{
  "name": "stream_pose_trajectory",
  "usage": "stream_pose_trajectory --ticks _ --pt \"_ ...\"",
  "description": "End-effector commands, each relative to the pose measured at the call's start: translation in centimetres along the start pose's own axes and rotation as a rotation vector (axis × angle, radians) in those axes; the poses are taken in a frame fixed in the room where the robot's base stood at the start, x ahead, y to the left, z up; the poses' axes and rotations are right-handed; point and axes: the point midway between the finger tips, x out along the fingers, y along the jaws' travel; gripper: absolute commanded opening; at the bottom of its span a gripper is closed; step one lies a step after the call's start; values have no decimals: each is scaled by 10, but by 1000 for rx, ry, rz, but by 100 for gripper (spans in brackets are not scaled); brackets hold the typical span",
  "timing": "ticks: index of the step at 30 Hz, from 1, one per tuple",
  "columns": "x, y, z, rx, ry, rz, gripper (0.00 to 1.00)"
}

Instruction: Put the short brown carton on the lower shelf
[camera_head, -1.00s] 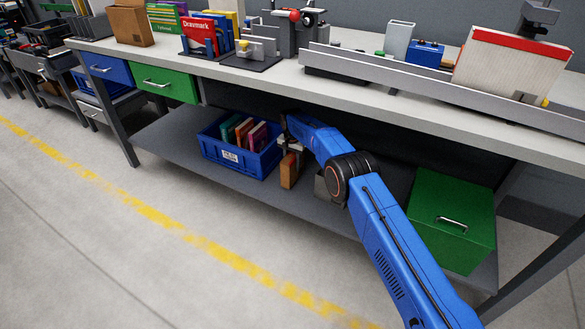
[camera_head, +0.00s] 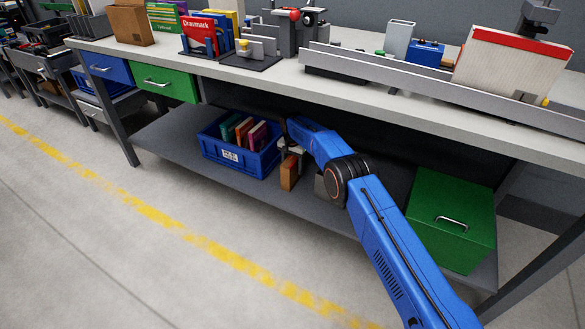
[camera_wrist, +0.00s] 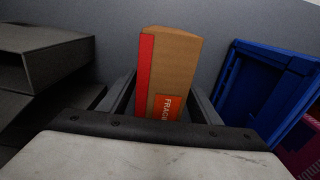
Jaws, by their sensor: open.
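The short brown carton (camera_head: 289,172) stands upright on the lower shelf (camera_head: 185,150), just right of the blue crate. In the wrist view the carton (camera_wrist: 172,75) shows a red stripe and an orange label reading "FRAGILE", and it stands between the two fingers of my gripper (camera_wrist: 160,95). The fingers are apart, one on each side of it. In the head view my gripper (camera_head: 290,150) is at the carton's upper part, under the tabletop. The carton's lower end is hidden in the wrist view by the gripper body.
A blue crate (camera_head: 226,160) with several books is close on the left. A grey box (camera_head: 326,188) lies behind my arm, and a green box (camera_head: 455,225) stands at the shelf's right end. The workbench top (camera_head: 270,80) overhangs the shelf. The front shelf strip is clear.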

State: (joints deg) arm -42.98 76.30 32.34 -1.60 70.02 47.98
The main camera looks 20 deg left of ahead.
Motion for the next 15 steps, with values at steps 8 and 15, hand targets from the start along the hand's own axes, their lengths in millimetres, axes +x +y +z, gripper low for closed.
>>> stream_pose_trajectory --ticks 8,15 --pt "-42 -1 0 0 2 -2 58" --pt "-87 0 0 0 1 -1 58"
